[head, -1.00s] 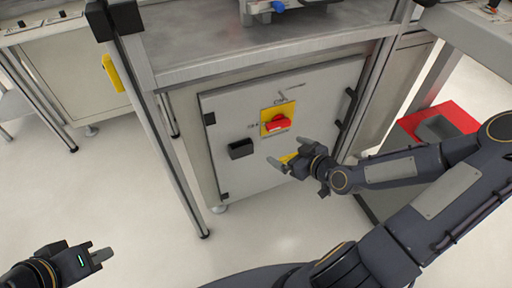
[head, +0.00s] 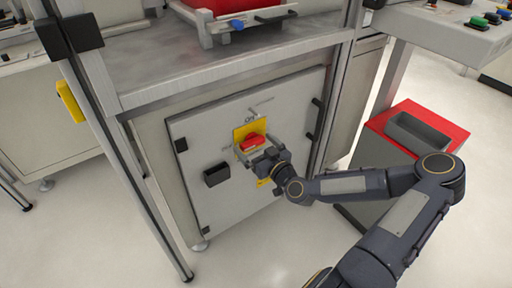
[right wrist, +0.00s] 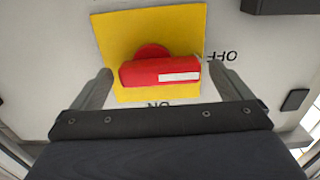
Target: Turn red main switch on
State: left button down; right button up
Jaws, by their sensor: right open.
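The red main switch (head: 251,141) sits on a yellow plate (head: 240,131) on the grey cabinet door. In the head view "ON" is printed above it. In the right wrist view its red handle (right wrist: 160,72) lies crosswise, with its white-marked end towards the "OFF" lettering; "ON" is below. My right gripper (head: 258,157) is in front of the switch and partly covers it in the head view. In the right wrist view the open right gripper (right wrist: 161,70) has one finger beyond each end of the handle; I cannot tell whether they touch it. My left gripper is out of view.
A dark box-shaped handle (head: 216,174) projects from the door (head: 200,140) left of the switch. A metal post (head: 130,165) stands left of the cabinet, under a worktop (head: 200,70). A red-topped stand with a grey bin (head: 418,133) is at the right. The floor in front is clear.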

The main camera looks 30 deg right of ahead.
jog(key=shift+c, duration=0.2)
jog(key=c, duration=0.9)
jog(key=shift+c, duration=0.2)
jog(key=m, duration=0.2)
jog(key=m+p, duration=0.1)
jog(key=m, duration=0.2)
jog(key=shift+d+r, duration=0.15)
jog(key=shift+r, duration=0.05)
jog(key=m, duration=0.4)
jog(key=shift+d+r+m+p, duration=0.1)
jog(key=shift+m+p, duration=0.2)
jog(key=m, duration=0.4)
jog(key=shift+d, duration=0.2)
jog(key=shift+d+m+p, duration=0.1)
jog(key=shift+m+p, duration=0.2)
jog(key=shift+m, duration=1.8)
